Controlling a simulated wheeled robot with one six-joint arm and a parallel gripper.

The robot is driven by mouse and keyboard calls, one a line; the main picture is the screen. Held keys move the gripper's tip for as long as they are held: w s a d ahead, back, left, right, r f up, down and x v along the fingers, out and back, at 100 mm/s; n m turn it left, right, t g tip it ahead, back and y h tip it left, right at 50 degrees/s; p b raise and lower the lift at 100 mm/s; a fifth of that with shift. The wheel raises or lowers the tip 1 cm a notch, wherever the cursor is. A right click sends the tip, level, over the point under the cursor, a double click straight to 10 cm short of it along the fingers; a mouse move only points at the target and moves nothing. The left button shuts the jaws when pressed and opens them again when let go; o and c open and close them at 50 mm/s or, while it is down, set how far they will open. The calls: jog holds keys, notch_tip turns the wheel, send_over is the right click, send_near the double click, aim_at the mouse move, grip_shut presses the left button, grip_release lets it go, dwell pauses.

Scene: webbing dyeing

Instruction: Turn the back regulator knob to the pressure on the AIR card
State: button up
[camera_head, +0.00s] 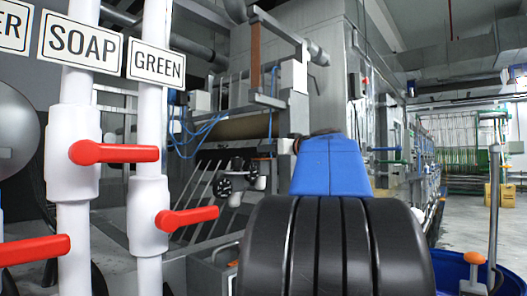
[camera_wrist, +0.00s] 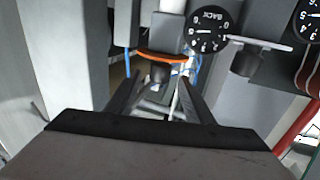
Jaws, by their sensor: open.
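In the wrist view a round black gauge marked BACK (camera_wrist: 209,28) faces me with white numbers, upside down; I cannot read its pointer surely. Left of it, a dark knob (camera_wrist: 160,73) hangs below a grey regulator body (camera_wrist: 163,22), with an orange band above the knob. My gripper (camera_wrist: 160,95) is open, its two dark fingers spread below and to either side of the knob, with no clear contact. In the head view the black gauges (camera_head: 223,185) are small, and my gripper is not discernible there. I cannot make out the AIR card in either view.
In the wrist view a second gauge (camera_wrist: 311,22) and a dark fitting with a flat grey top (camera_wrist: 246,60) are on the right. A grey column (camera_wrist: 70,60) stands at left. In the head view, white pipes with red valve handles (camera_head: 115,153) stand at left and a blue drum (camera_head: 455,270) at lower right.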

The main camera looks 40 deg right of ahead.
jog(key=s+a, duration=0.1)
jog(key=s, duration=0.6)
jog(key=shift+s+a, duration=0.25)
jog(key=shift+s, duration=0.15)
dwell(0.3)
